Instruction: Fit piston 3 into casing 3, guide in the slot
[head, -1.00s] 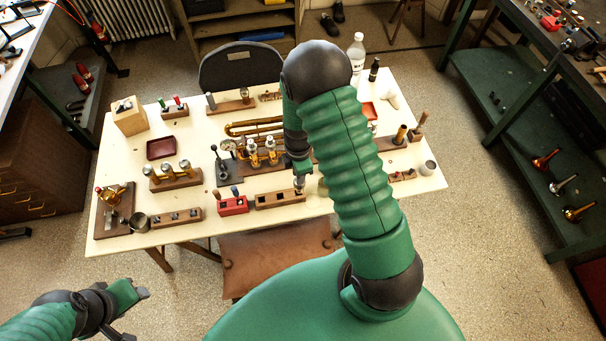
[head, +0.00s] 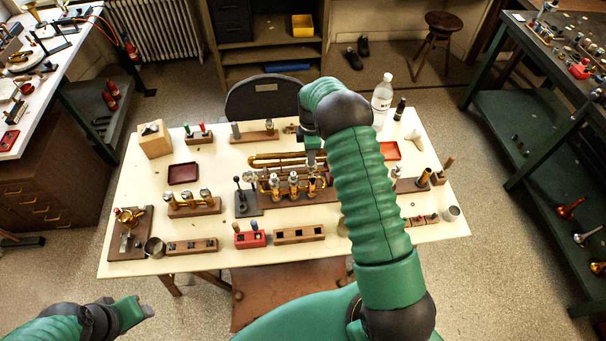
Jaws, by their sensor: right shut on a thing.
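The brass valve block with its upright casings (head: 294,188) stands near the middle of the table, on a dark wooden base. Silver tops show on the casings. My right gripper (head: 314,158) is over the right end of this row, pointing down. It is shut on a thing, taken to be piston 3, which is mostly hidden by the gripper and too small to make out. I cannot tell whether the piston touches the casing, or where its guide and the slot are. My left gripper (head: 142,309) is low at the left, off the table; its jaw opening is unclear.
A wooden holder (head: 299,234) and a red block (head: 250,240) stand in front of the casings. A holder with several pistons (head: 193,208) is at left. Brass tubing (head: 275,160) lies behind. A bottle (head: 381,100) stands at the back right.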

